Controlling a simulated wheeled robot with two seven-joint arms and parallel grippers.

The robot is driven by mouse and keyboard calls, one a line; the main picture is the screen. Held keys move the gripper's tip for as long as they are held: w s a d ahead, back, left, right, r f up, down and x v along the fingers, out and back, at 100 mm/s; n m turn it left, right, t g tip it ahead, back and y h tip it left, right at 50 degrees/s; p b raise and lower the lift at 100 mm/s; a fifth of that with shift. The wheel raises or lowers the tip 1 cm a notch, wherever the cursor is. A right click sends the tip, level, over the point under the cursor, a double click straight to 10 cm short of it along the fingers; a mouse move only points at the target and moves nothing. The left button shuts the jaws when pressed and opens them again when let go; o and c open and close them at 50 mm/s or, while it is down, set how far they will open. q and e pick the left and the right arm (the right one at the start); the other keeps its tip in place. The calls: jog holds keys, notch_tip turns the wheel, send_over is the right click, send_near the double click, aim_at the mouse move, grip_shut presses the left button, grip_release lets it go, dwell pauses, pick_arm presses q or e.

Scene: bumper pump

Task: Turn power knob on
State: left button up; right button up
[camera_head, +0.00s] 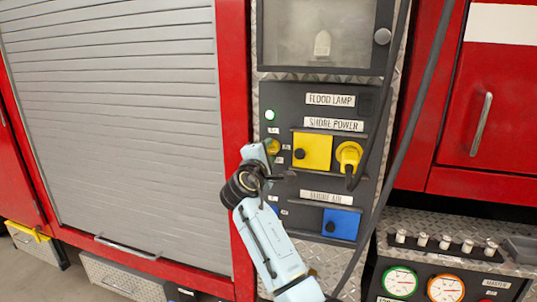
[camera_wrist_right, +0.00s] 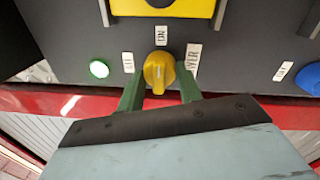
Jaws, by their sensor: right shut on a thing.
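The yellow power knob (camera_wrist_right: 159,72) sits on the dark panel, with a label reading ON above it and a label to its left in the right wrist view. Its ridge points roughly toward the ON label. In the head view the knob (camera_head: 273,147) shows just beyond my right gripper (camera_head: 268,165). My right gripper (camera_wrist_right: 160,92) has its two green fingers on either side of the knob and is shut on it. A small lamp (camera_wrist_right: 99,69) glows green beside the knob; it also shows in the head view (camera_head: 269,115). My left gripper is in neither view.
Right of the knob are a yellow shore power cover (camera_head: 312,151) and a plugged-in yellow connector (camera_head: 349,156) with a black cable. A blue cover (camera_head: 341,224) is below. Dark hoses hang at the right. A grey roller shutter (camera_head: 120,120) fills the left.

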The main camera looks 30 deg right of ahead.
jog(key=o, duration=1)
jog(key=b+v, duration=0.1)
jog(key=v, duration=1.2)
jog(key=shift+s+a, duration=0.15)
jog(key=shift+f, duration=0.1)
